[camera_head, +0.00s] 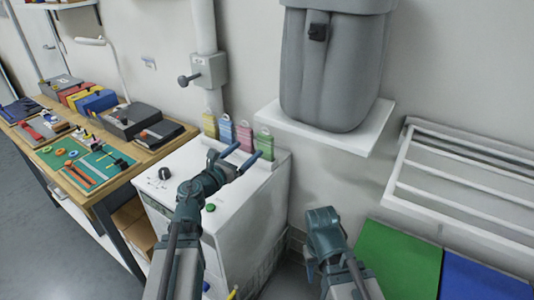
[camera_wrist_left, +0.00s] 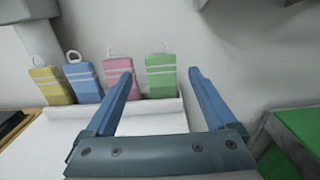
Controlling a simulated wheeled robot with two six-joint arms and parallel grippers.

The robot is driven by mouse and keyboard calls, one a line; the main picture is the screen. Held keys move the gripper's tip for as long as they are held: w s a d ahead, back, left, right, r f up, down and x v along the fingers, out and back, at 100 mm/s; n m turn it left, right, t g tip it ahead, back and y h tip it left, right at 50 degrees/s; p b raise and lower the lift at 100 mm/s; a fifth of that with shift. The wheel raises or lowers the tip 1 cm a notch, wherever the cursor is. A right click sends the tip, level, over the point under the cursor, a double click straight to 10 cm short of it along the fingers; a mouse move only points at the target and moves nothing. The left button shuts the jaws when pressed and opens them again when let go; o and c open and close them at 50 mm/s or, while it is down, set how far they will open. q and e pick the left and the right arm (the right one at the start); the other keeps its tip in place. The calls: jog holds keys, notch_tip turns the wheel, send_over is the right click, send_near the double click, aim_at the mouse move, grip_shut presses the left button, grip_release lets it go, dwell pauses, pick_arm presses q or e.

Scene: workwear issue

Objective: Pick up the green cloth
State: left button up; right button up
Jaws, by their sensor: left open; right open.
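The green cloth (camera_head: 264,144) has a loop on top and pale stripes. It stands upright at the right end of a row on the white cabinet's back edge. In the left wrist view the green cloth (camera_wrist_left: 161,76) appears between my open fingers, with nothing held. My left gripper (camera_head: 248,157) is in front of the row, its blue fingers pointing at it. The left wrist view shows the left gripper's fingertips (camera_wrist_left: 160,74) from behind; I cannot tell if they touch the cloth. My right gripper (camera_head: 322,232) is low, right of the cabinet, and its fingers are hardly visible.
Pink (camera_head: 244,138), blue (camera_head: 226,130) and yellow (camera_head: 210,126) cloths stand left of the green one. The white cabinet (camera_head: 232,205) has a knob and a green button. A tool-covered wooden table (camera_head: 107,192) is at left.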

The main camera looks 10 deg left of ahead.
aim_at(263, 139)
pick_arm(q)
jog(key=x, duration=0.3)
jog(key=f+x, duration=0.1)
jog(key=x, duration=0.5)
jog(key=shift+a+f+b, duration=0.25)
jog(key=shift+b, duration=0.1)
jog(key=shift+w+d, duration=0.2)
jog(key=shift+w, duration=0.15)
jog(key=x, duration=0.5)
jog(key=shift+d+r, duration=0.15)
jog(key=c, duration=1)
